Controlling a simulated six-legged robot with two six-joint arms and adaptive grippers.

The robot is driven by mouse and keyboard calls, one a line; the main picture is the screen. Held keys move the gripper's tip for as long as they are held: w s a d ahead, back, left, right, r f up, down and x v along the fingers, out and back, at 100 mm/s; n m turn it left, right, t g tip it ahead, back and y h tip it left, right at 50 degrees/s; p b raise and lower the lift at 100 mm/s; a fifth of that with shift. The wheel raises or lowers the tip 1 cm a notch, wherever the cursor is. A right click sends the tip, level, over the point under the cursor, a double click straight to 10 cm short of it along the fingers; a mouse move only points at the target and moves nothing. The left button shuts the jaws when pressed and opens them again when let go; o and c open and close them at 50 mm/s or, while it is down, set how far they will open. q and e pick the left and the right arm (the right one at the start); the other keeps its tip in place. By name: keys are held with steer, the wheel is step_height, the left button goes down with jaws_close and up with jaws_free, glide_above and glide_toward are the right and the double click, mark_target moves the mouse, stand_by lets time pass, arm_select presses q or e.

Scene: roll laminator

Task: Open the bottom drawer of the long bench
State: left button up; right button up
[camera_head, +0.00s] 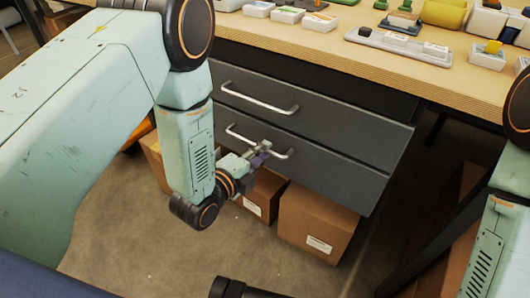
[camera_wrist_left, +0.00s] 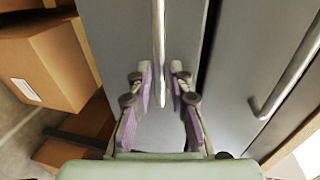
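The long bench (camera_head: 330,32) has a wooden top with two dark grey drawers under it. The bottom drawer (camera_head: 335,175) has a silver bar handle (camera_head: 243,138), and it looks shut or nearly so. My left gripper (camera_head: 264,152) is at this handle, near its right part. In the left wrist view the handle (camera_wrist_left: 159,35) runs between the two purple-padded fingers of my left gripper (camera_wrist_left: 160,85), with gaps visible on both sides. The fingers are open and do not clasp it.
The upper drawer (camera_head: 325,120) has its own handle (camera_head: 258,101), which also shows in the left wrist view (camera_wrist_left: 290,75). Cardboard boxes stand under the drawers, one (camera_head: 315,222) at the right. Small items, including a grey tray (camera_head: 385,42), lie on the bench top.

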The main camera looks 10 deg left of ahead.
arm_select(q)
steer(key=shift+x, duration=1.1)
jaws_close()
